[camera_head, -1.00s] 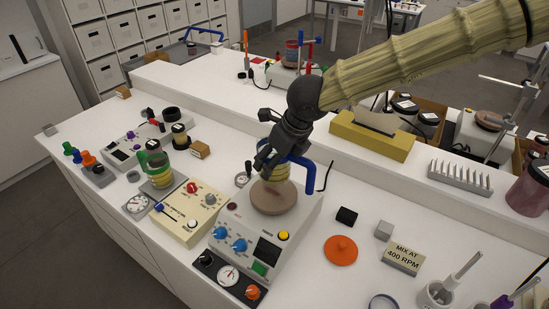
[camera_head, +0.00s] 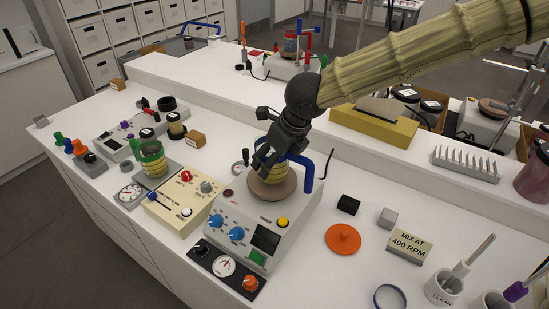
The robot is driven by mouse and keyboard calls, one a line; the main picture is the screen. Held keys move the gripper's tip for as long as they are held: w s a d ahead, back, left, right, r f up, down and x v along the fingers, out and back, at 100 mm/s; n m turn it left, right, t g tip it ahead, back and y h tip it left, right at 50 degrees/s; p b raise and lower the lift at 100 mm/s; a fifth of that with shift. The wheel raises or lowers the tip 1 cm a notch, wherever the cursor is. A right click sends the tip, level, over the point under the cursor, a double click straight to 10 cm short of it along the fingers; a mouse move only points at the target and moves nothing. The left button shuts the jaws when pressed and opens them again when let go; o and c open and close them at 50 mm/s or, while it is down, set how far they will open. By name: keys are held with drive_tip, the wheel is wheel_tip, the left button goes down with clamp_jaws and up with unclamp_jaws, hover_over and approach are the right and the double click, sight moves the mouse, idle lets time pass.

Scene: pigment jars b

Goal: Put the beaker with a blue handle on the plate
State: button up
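The beaker with a blue handle (camera_head: 308,176) is under my gripper (camera_head: 264,160). It looks upright, with yellow bands on its body, and its blue handle arches to the right. My gripper's dark fingers are closed at the beaker's upper part and hide much of it. The brown round plate (camera_head: 284,193) is on top of the white device with blue knobs. The beaker's bottom overlaps the back-middle of the plate; whether it touches or hovers just above is hard to tell.
A green-topped beaker (camera_head: 152,161) with a yellow lower part stands on the left device. An orange disc (camera_head: 343,239), a black block (camera_head: 348,204), a grey block (camera_head: 387,218) and a "MIX AT 400 RPM" sign (camera_head: 409,246) lie right of the plate. A raised shelf runs behind.

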drive_tip(key=shift+f, duration=0.55)
idle(0.4)
drive_tip(key=o, duration=1.8)
drive_tip(key=v, duration=1.2)
